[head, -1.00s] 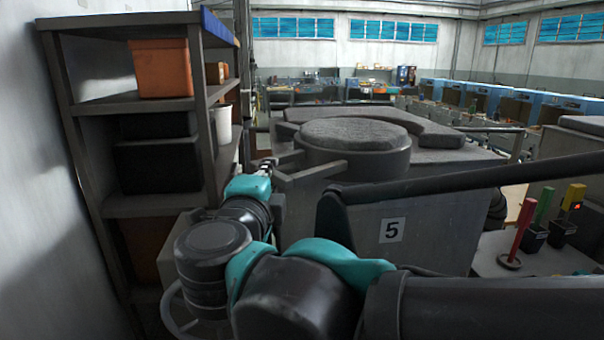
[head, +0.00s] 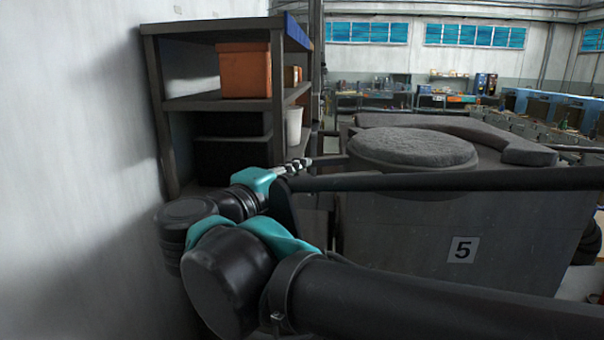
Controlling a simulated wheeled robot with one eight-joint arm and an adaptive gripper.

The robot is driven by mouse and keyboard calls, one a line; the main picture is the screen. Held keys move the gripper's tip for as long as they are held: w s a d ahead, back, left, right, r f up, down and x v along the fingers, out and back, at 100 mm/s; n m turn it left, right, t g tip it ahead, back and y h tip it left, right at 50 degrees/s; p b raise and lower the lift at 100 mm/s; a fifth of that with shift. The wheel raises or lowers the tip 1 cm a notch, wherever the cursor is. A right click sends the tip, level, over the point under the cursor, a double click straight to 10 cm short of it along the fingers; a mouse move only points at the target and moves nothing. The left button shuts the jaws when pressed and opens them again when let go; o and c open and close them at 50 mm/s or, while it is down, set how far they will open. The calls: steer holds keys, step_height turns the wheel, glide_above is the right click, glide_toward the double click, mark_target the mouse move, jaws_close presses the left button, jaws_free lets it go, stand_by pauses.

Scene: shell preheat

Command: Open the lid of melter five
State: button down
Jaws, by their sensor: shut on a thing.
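Melter five (head: 405,250) is a large grey box on the right, with a white plate marked 5 on its near wall. Its round lid (head: 413,150), rough and grey on top, lies flat over the top of the melter. A handle bar (head: 330,160) sticks out to the left from the lid. My gripper (head: 296,166) is small in view at the bar's left end and is shut on this handle. The fingers are too small to see in detail. My arm's dark link crosses in front and hides the lid's lower side and part of the melter.
A dark shelf rack (head: 218,103) with an orange bin (head: 245,72), black boxes and a white cup (head: 294,125) stands close behind my arm. A plain wall (head: 75,170) is on the left. A curved grey slab (head: 460,130) lies behind the lid.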

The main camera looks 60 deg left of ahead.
steer(key=c, duration=1.5)
jaws_free()
steer(key=v, duration=1.2)
